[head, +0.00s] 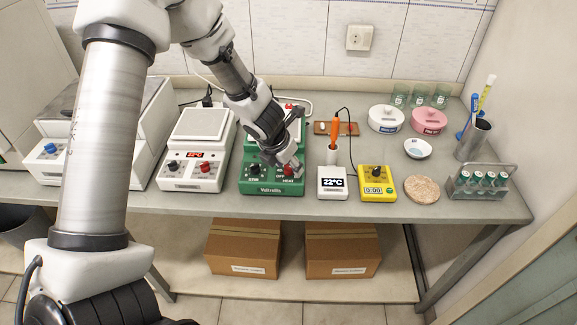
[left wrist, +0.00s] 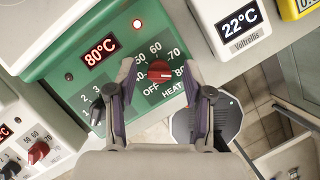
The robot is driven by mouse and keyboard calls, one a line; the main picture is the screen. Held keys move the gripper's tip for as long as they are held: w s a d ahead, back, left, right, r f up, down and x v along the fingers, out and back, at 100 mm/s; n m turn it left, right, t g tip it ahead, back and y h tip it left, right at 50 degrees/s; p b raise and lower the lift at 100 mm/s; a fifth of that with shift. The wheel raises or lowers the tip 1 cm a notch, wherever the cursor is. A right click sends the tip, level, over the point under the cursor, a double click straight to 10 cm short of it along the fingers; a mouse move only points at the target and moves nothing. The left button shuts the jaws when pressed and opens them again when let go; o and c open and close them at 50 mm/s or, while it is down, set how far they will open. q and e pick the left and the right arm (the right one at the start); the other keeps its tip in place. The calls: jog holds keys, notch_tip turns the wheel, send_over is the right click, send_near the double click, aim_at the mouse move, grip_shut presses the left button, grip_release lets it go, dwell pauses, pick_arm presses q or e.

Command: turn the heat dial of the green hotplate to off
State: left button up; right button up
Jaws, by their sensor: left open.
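The green hotplate (head: 250,186) stands on the bench in the head view and fills much of the left wrist view (left wrist: 70,68). Its red heat dial (left wrist: 160,71) sits among the marks 50, 60, 70, 80 and OFF. I cannot tell surely which mark it points at. My left gripper (left wrist: 158,72) is open, with one finger on each side of the red dial. In the head view my left gripper (head: 291,166) partly covers the hotplate's front. My right gripper is not in view.
A white hotplate (head: 194,184) stands left of the green one. A white thermometer unit (head: 332,184) and a yellow timer (head: 377,184) stand close on the right. The hotplate's black stir dial (left wrist: 97,112) is near the left finger.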

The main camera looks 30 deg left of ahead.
pick_arm(q)
jog(key=shift+s+a, duration=0.1)
jog(key=shift+c, duration=1.1)
grip_shut()
